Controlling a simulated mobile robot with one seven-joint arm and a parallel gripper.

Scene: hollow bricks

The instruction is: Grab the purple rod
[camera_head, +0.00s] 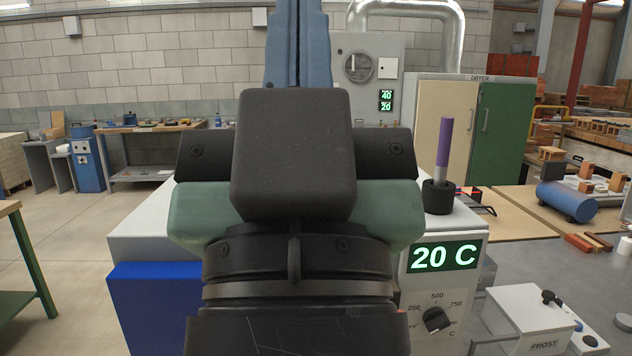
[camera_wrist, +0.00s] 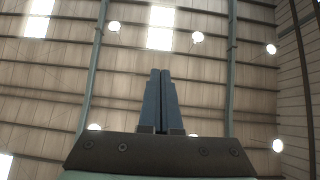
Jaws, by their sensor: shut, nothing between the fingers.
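The purple rod (camera_head: 443,141) stands upright in a black cup-like holder (camera_head: 438,197) on top of a white unit with a "20 C" display, right of my arm in the head view. Its upper part is purple and the part below is grey; its lower end is hidden in the holder. My gripper shows in the wrist view with its blue fingers (camera_wrist: 161,100) pressed together and empty, pointing up at the ceiling. In the head view the blue fingers rise at the top centre, left of the rod and apart from it.
The white unit (camera_head: 446,285) has a dial on its front. A dryer cabinet (camera_head: 500,130) with a green door stands behind the rod. A white box marked FROST (camera_head: 520,315) is at the lower right. A blue cylinder (camera_head: 567,201) and bricks (camera_head: 552,154) lie on the right.

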